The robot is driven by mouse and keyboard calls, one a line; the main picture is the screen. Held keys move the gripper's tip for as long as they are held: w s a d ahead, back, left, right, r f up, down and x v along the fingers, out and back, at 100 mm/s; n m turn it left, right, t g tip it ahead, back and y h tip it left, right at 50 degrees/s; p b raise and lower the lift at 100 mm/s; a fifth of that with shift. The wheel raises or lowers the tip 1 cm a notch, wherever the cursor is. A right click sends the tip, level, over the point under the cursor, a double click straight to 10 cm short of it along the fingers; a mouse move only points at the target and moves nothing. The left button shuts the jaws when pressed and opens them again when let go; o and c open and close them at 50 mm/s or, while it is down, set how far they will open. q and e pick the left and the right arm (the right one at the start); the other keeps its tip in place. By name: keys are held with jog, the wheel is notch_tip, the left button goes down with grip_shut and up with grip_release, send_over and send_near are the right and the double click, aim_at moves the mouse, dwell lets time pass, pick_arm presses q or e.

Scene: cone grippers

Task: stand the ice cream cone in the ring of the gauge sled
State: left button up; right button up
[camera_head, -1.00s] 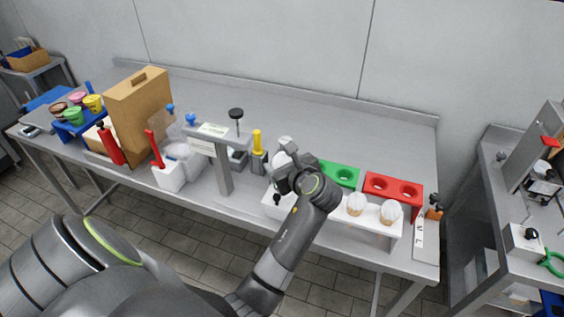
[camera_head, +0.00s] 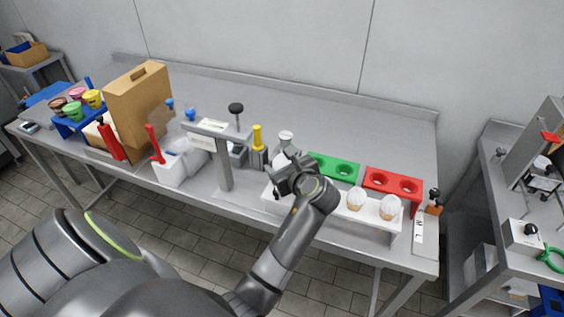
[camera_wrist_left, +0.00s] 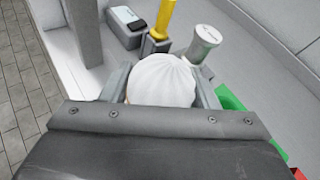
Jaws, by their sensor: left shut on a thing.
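My left gripper (camera_head: 285,174) is shut on an ice cream cone with a white ribbed top (camera_wrist_left: 162,80), above the near side of the table. In the head view the gripper and wrist hide most of this cone. In the left wrist view its lower part is hidden behind the gripper body. Two more cones (camera_head: 356,200) (camera_head: 389,208) stand in the white rack (camera_head: 374,222) to the right of the gripper. I cannot make out for sure which fixture is the gauge sled, and its ring does not show clearly. My right gripper is not in view.
A grey cup-like cylinder (camera_wrist_left: 205,42) and a yellow-handled tool (camera_head: 257,138) stand close behind the gripper. A grey post with a crossbar (camera_head: 224,170) stands left. Green (camera_head: 325,162) and red (camera_head: 380,176) holders stand right. The back of the table is clear.

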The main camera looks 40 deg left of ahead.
pick_arm(q)
jog(key=shift+f, duration=0.6)
jog(key=o, duration=0.8)
jog(key=shift+o, duration=0.2)
